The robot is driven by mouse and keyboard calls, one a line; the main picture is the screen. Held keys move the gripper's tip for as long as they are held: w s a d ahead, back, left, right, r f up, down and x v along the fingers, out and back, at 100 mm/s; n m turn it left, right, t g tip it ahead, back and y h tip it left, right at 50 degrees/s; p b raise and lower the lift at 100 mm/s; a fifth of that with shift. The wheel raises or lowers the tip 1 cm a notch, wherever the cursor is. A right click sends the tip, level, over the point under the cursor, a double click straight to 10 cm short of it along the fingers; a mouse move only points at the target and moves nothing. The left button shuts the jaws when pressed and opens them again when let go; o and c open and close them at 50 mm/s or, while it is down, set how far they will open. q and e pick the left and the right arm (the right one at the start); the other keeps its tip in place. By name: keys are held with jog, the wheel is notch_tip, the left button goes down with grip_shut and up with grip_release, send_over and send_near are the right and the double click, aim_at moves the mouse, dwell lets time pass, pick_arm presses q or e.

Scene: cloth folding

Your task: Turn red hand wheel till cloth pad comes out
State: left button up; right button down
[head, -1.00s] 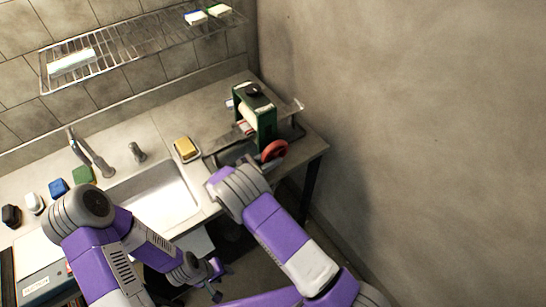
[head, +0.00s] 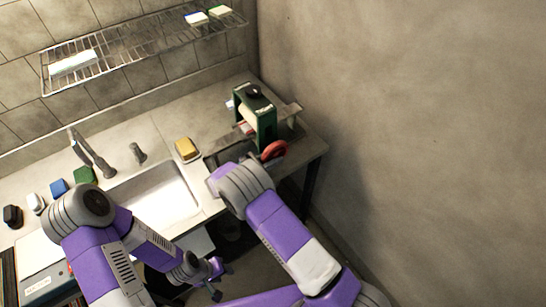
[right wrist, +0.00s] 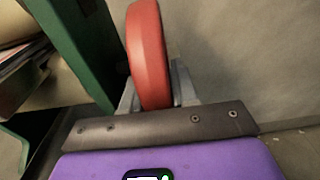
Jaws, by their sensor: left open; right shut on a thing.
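The red hand wheel (head: 274,150) is on the near side of a green-framed roller press (head: 265,124) at the counter's right end. My right gripper (right wrist: 152,105) is shut on the wheel's rim (right wrist: 146,45) in the right wrist view. In the head view that gripper is mostly hidden behind my right forearm. Pale rollers (head: 248,117) sit inside the frame, with a black knob (head: 254,91) on top. I cannot clearly tell a cloth pad between the rollers. My left gripper (head: 222,282) is open and empty, low in front of the counter.
A sink (head: 155,195) with a tap (head: 92,152) lies left of the press. A yellow sponge (head: 187,149) sits between them. Green (head: 84,175) and blue (head: 59,187) blocks lie left of the sink. A wire rack (head: 140,45) hangs above. The wall is close on the right.

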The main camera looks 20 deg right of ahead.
aim_at(262, 159)
jog(key=y+p, duration=0.1)
jog(key=g+y+p, duration=0.1)
jog(key=shift+a+r+y, duration=0.2)
jog(key=shift+r+y, duration=0.1)
jog(key=shift+s+a+r+g+y+p, duration=0.1)
jog(key=shift+g+y+p, duration=0.15)
jog(key=shift+y+p, duration=0.4)
jog(key=shift+s+a+g+y+p, duration=0.1)
jog(key=shift+g+y+p, duration=0.25)
jog(key=shift+y, duration=0.4)
jog(key=c, duration=1.2)
grip_release()
jog(key=shift+c, duration=0.2)
jog(key=shift+v, duration=3.8)
